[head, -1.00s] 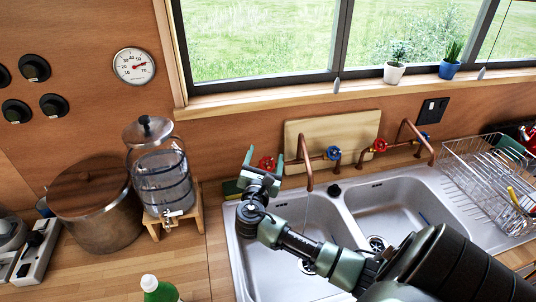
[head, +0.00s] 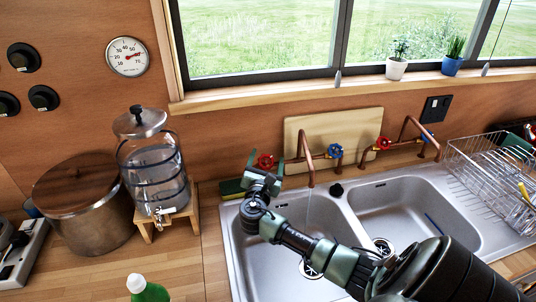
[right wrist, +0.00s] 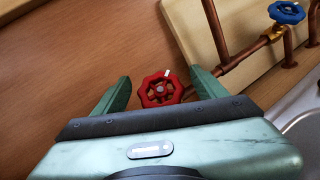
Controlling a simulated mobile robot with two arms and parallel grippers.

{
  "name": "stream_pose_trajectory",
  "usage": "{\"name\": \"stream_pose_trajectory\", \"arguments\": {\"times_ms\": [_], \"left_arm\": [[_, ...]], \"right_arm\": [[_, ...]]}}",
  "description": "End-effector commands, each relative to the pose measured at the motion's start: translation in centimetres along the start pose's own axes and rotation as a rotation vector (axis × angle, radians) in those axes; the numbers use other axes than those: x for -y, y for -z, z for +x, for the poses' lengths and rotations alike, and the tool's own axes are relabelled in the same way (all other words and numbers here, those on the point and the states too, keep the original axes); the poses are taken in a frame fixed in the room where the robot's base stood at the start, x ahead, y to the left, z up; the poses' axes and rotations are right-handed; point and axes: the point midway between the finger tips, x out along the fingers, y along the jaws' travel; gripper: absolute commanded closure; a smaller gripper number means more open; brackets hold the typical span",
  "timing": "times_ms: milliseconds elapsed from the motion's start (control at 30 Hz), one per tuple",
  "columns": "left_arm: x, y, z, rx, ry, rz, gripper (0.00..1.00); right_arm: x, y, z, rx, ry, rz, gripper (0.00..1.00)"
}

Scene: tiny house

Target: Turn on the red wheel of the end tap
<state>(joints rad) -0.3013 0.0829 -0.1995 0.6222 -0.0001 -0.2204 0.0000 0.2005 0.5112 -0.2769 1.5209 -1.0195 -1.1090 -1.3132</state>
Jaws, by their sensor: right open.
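The red wheel (head: 264,161) of the end tap is at the left end of the copper pipe behind the sink. My right gripper (head: 266,163) is open, with one finger on each side of this wheel. In the right wrist view the red wheel (right wrist: 161,88) shows between the two green fingers, closer to the right one. I cannot tell whether a finger touches it. The left copper spout (head: 306,155) has a thin pale line under it, like a stream of water. My left gripper is not in view.
A blue wheel (head: 335,151) sits right of the spout, and another red wheel (head: 383,142) is further right. A wooden board (head: 330,125) leans behind the pipes. A glass dispenser (head: 153,170) and large pot (head: 85,205) stand left of the sink. A dish rack (head: 490,170) is right.

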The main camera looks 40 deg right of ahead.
Motion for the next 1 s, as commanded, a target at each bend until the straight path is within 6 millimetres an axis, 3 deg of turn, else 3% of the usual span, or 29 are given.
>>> {"name": "stream_pose_trajectory", "arguments": {"times_ms": [200, 533, 767, 1000], "left_arm": [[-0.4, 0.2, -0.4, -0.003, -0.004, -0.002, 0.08], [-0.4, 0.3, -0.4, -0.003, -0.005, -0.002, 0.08], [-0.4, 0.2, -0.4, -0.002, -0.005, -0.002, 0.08], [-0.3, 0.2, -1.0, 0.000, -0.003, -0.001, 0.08]], "right_arm": [[0.0, -0.1, 2.4, 0.000, 0.000, -0.001, 0.28], [0.0, 0.0, 2.7, 0.000, 0.000, -0.001, 0.28], [0.0, 0.0, 2.7, 0.000, 0.000, -0.001, 0.90], [-0.2, -0.2, 2.7, 0.003, -0.114, -0.082, 0.90]]}}
